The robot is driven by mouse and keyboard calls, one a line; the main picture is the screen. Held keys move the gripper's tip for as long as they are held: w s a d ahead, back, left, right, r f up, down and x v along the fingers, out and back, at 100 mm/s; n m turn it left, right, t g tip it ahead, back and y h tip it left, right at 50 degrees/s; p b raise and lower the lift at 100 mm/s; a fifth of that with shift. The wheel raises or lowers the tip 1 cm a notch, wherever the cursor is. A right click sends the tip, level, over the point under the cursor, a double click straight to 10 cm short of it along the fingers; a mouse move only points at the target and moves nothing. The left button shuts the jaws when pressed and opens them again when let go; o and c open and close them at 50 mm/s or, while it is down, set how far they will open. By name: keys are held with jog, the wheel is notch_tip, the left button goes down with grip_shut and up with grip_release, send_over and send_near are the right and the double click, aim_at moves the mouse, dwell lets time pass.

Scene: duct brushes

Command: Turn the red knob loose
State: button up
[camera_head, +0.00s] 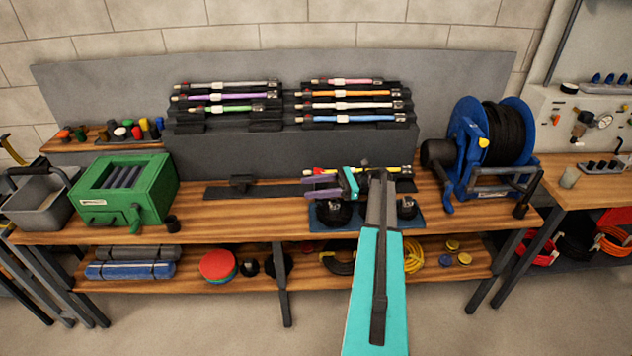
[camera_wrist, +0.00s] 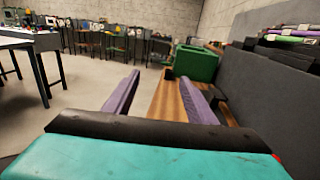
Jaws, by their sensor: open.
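My gripper (camera_head: 314,187) is over the middle of the bench, pointing left, with its two purple fingers apart and nothing between them. In the wrist view the open fingers (camera_wrist: 158,92) point along the bench. A rod with yellow, white and red parts (camera_head: 394,170) lies low at the bench's back, just behind my gripper. A small red part (camera_head: 321,170) shows near its left end, close to the fingers; I cannot tell whether it is the red knob. My gripper and wrist partly hide this area. I cannot tell if anything touches.
Several coloured rods (camera_head: 350,106) rest in racks along the back panel. A green box (camera_head: 125,190) stands at left and a blue cable reel (camera_head: 490,145) at right. Dark round pieces (camera_head: 333,213) sit on a blue mat beneath my wrist. The bench left of my gripper is fairly clear.

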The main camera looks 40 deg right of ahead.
jog(key=shift+s+a+r, duration=0.1)
jog(key=shift+s+a, duration=0.65)
jog(key=shift+s, duration=0.05)
